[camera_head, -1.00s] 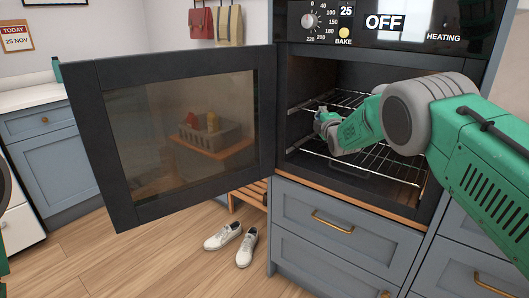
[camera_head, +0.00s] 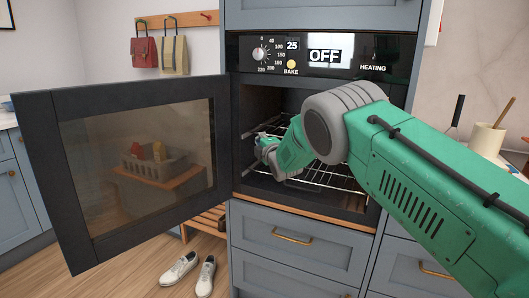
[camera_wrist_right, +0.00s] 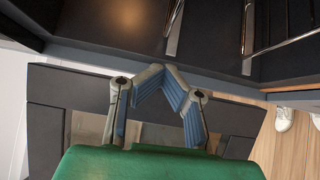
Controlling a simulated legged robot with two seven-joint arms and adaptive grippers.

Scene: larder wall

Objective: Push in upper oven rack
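The oven (camera_head: 300,92) stands open in a blue-grey cabinet. Its upper rack (camera_head: 274,129) is a wire grid, partly hidden behind my right arm. A lower wire rack (camera_head: 335,181) lies beneath it. My right gripper (camera_head: 262,143) is at the left part of the oven opening, near the upper rack's front; contact cannot be told. In the right wrist view, the gripper's fingertips (camera_wrist_right: 164,70) meet with nothing visible between them. Metal rack bars (camera_wrist_right: 249,35) show beyond the fingertips, apart from them in the picture. My left gripper is out of view.
The glass oven door (camera_head: 150,165) hangs wide open to the left. Drawers (camera_head: 290,240) are below the oven. White shoes (camera_head: 190,272) stand on the floor, beside a low wooden rack (camera_head: 208,222). A utensil pot (camera_head: 486,140) is at the right.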

